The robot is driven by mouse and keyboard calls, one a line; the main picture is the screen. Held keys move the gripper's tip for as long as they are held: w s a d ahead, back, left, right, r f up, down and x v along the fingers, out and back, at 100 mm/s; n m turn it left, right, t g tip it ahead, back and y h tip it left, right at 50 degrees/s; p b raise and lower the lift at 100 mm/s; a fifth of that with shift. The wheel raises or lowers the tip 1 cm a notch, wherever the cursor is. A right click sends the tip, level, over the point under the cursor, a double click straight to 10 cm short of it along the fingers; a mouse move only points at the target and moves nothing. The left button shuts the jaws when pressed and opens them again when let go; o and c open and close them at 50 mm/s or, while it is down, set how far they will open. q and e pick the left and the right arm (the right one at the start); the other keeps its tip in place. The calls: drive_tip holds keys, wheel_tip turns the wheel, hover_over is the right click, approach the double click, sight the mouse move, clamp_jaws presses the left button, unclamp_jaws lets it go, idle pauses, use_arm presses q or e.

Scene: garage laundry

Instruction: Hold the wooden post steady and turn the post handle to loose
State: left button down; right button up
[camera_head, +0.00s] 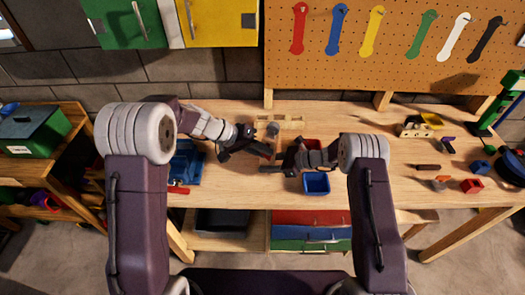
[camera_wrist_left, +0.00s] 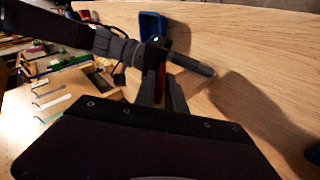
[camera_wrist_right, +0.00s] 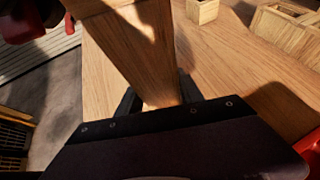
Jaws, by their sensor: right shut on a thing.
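The wooden post (camera_wrist_right: 150,58) fills the upper middle of the right wrist view, between the two fingers of my right gripper (camera_wrist_right: 158,98). My right gripper is shut on it; in the head view this gripper (camera_head: 287,162) is at the middle of the workbench. My left gripper (camera_head: 245,148) is just left of it, low over the bench. In the left wrist view, a narrow red piece (camera_wrist_left: 160,84) shows at the fingers of my left gripper (camera_wrist_left: 162,88). I cannot tell whether that piece is the post handle, or whether the fingers touch it.
A blue bin (camera_head: 316,183) stands at the bench's front, with a red bin (camera_head: 312,144) behind it. A blue object (camera_head: 185,165) is at the bench's left. Loose blocks, such as a red one (camera_head: 472,186), lie at the right. A pegboard (camera_head: 400,60) rises behind.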

use_arm(q)
drive_tip(key=h, duration=0.2)
drive_tip(key=n+h, duration=0.1)
drive_tip(key=h, duration=0.1)
drive_tip(key=shift+a+f+g, duration=0.2)
drive_tip(key=shift+f+g, duration=0.1)
drive_tip(key=shift+f+n+h, duration=0.1)
drive_tip(key=shift+n+h, duration=0.7)
drive_tip(key=shift+h, duration=1.3)
drive_tip(key=c, duration=1.5)
unclamp_jaws()
drive_tip(key=shift+c, duration=0.2)
drive_tip(key=s+a, duration=0.1)
drive_tip(key=a, duration=1.1)
drive_tip(key=shift+r, duration=0.3)
